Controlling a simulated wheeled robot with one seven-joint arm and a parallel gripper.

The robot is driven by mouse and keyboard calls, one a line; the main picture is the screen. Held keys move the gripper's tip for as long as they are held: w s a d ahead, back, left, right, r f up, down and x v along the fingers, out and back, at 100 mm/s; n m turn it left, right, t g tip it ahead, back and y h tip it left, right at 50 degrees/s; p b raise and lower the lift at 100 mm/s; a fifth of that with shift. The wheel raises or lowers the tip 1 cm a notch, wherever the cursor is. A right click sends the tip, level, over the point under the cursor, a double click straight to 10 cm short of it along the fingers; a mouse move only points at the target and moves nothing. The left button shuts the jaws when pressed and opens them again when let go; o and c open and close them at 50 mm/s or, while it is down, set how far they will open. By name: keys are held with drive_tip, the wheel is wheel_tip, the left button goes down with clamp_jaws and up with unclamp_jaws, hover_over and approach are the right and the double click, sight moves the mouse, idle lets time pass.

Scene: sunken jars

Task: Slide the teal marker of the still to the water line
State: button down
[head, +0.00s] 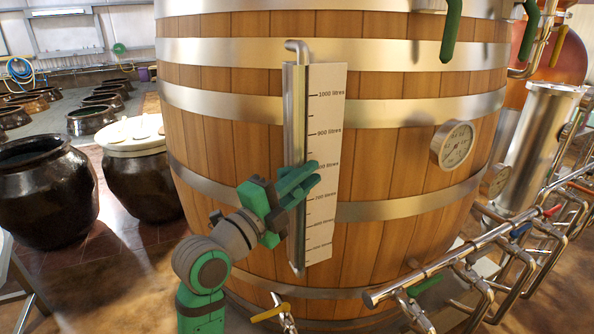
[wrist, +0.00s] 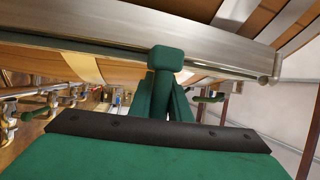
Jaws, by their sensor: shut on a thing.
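The still is a big wooden vat (head: 400,165) with metal bands. A metal sight tube (head: 295,110) runs upright on its front, beside a pale scale board (head: 326,120) marked in litres. My gripper (head: 299,180) is at the tube, around or just under the 800 litres mark. In the wrist view, my gripper (wrist: 168,85) is shut on the teal marker (wrist: 165,58), a small block against the metal gauge. In the head view the green fingers and the marker merge, so I cannot tell them apart. I cannot make out a water line in the tube.
A round dial (head: 457,145) sits on the vat right of the board. Metal pipes with valves (head: 470,250) cross the lower right. Dark jars (head: 45,190) stand on the left, one with a pale lid (head: 132,135). A small yellow-handled tap (head: 270,312) is below the tube.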

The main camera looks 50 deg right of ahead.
drive_tip(key=c, duration=1.6)
unclamp_jaws()
drive_tip(key=shift+c, duration=0.2)
drive_tip(key=a+f, duration=0.2)
drive_tip(key=a, duration=0.8)
drive_tip(key=shift+a, duration=0.35)
